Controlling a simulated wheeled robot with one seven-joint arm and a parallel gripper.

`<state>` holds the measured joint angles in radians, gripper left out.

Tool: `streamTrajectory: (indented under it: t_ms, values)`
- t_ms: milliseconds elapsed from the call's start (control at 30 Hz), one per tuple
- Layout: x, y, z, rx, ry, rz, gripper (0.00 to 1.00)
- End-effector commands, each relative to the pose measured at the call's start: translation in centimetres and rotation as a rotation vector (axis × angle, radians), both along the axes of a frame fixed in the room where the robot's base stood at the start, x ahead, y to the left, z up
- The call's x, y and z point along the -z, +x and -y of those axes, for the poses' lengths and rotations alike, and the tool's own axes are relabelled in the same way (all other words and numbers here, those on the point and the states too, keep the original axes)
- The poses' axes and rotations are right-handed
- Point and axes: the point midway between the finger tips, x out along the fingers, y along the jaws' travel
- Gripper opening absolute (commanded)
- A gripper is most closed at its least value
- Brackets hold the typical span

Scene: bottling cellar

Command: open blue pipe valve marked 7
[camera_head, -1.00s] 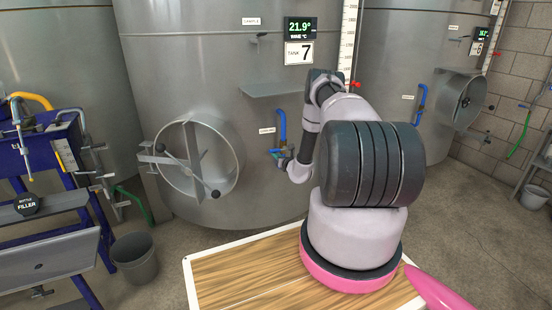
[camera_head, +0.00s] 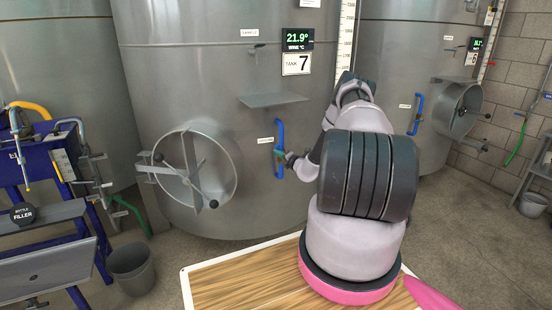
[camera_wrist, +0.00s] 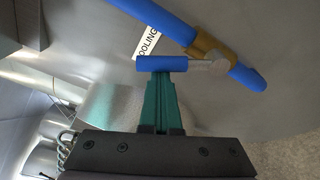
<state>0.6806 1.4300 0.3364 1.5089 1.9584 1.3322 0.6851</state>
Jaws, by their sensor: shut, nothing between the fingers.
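The blue pipe (camera_head: 280,132) runs down the front of the tank marked 7 (camera_head: 297,64). In the wrist view the blue pipe (camera_wrist: 165,20) crosses diagonally through a brass valve body (camera_wrist: 212,46). A grey metal lever with a blue grip (camera_wrist: 160,64) sticks out to the left of the valve body. My gripper (camera_wrist: 162,78) has its green fingers shut together, with nothing between them. Its tips are right at the blue grip; I cannot tell whether they touch it. In the head view my gripper (camera_head: 281,154) is at the pipe, and the valve is too small to read.
A round tank hatch (camera_head: 196,170) with a spoked handle juts out left of the pipe. A grey shelf (camera_head: 273,100) sticks out above. A blue bottle filler frame (camera_head: 40,165) and a bucket (camera_head: 132,268) stand left. A "COOLING" label (camera_wrist: 146,42) is beside the pipe.

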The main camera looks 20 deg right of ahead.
Motion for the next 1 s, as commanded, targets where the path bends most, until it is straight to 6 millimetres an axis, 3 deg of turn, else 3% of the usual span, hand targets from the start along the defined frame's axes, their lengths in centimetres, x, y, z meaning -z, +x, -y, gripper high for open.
streamTrajectory:
  t_ms: [433,1000]
  values:
    - [-1.3,0.1,2.4,0.005,0.346,-0.009,0.00]
    - [-1.6,0.1,3.2,0.005,0.346,-0.011,0.00]
